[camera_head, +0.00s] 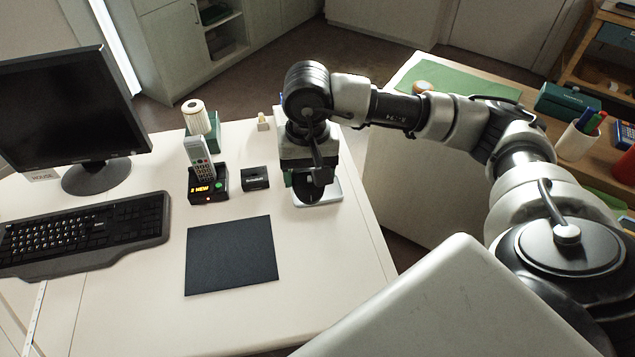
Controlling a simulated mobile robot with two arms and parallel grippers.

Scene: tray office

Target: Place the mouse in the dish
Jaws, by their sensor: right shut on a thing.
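My right gripper (308,186) points down over the white dish (334,196) near the right edge of the white desk. It is shut on a dark thing, seemingly the mouse, which is mostly hidden by the gripper. The fingertips are at or just above the dish, and I cannot tell whether the mouse touches the bottom. Only the rim and front of the dish show. The dark mouse pad (232,256) is bare. My left gripper is not in view.
A small black box (254,178) and a phone in its black base (208,184) stand left of the dish. Further left are a keyboard (84,234) and a monitor (66,112). The front of the desk is clear. A wooden table (420,62) stands at the right.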

